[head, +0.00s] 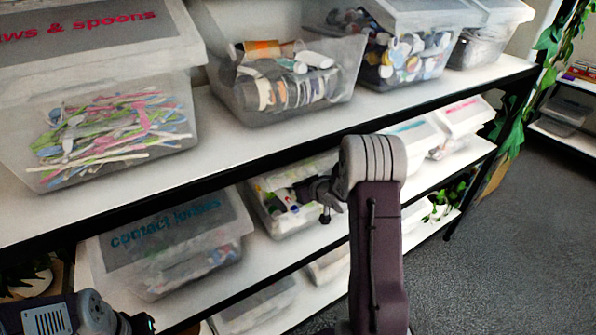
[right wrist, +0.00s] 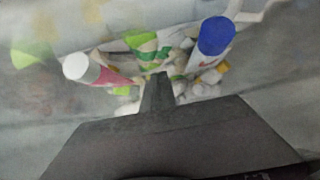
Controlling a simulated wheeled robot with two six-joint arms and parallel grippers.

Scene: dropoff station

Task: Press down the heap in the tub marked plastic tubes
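An open clear tub (head: 262,215) stands on the middle shelf with a heap of tubes (head: 283,197) in it; I cannot read a label on it. My right gripper (head: 326,198) reaches into the tub's opening, over the heap. In the right wrist view the fingers (right wrist: 157,88) are together and empty, pointing at the heap. There a blue-capped tube (right wrist: 216,36), a white and pink tube (right wrist: 88,70) and green and white pieces (right wrist: 150,44) lie around the fingertips. Whether the fingertips touch the heap is unclear. Only part of my left arm shows, without its fingers.
The upper shelf (head: 230,138) runs above the tub, with tubs of straws (head: 25,150) and other plastics on it. A lidded tub marked contact lenses (head: 165,235) stands left of the heap's tub. Plants hang at the right, beside open grey floor (head: 520,230).

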